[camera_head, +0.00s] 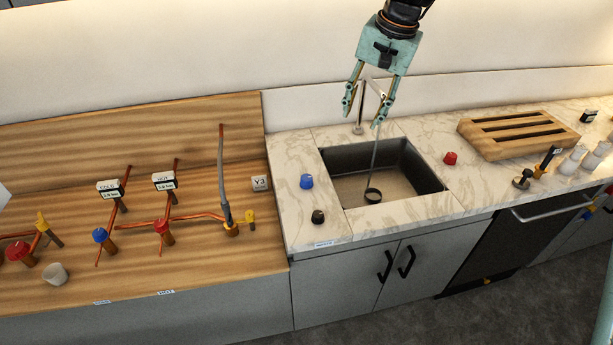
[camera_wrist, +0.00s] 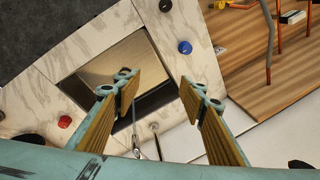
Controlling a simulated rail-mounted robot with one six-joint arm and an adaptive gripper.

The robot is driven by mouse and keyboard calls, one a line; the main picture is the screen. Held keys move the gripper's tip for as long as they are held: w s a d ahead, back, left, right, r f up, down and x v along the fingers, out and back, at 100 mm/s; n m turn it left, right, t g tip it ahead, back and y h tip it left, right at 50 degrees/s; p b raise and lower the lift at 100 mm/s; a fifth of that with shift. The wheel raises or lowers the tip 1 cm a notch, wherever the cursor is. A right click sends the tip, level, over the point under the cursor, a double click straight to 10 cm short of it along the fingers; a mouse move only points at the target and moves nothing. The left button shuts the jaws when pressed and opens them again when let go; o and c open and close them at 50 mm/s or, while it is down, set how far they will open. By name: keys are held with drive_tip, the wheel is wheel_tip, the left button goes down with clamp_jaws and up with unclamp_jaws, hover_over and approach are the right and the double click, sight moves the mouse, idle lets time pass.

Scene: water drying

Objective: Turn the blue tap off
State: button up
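A blue tap knob (camera_head: 306,181) stands on the marble counter left of the sink (camera_head: 443,190). It also shows in the wrist view (camera_wrist: 185,47). Another blue knob (camera_head: 99,235) sits on the copper pipes of the wooden board at left. My gripper (camera_head: 363,109) is open and empty, high above the back of the sink, above and to the right of the counter's blue knob. In the wrist view its fingers (camera_wrist: 157,84) are spread apart. The faucet (camera_head: 358,128) is partly hidden behind my gripper. A thin grey line, seemingly water, runs down to the drain (camera_head: 373,195).
A black knob (camera_head: 318,216) stands in front of the blue one, and a red knob (camera_head: 450,158) is right of the sink. A wooden rack (camera_head: 475,138) lies farther right. The wooden board (camera_head: 200,265) carries pipes and a tall grey hose (camera_head: 222,180).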

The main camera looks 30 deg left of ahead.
sight(307, 177)
drive_tip(key=s+a+f+n+g+h+p, duration=0.1)
drive_tip(key=s+a+f+n+h+p, duration=0.1)
drive_tip(key=a+f, duration=1.3)
drive_tip(key=shift+s+a+n+h+p, duration=0.3)
drive_tip(key=shift+s+n+p, duration=0.2)
drive_tip(key=shift+s, duration=0.1)
drive_tip(key=shift+f, duration=0.2)
drive_tip(key=shift+f, duration=6.8)
drive_tip(key=shift+c, duration=0.5)
drive_tip(key=c, duration=0.7)
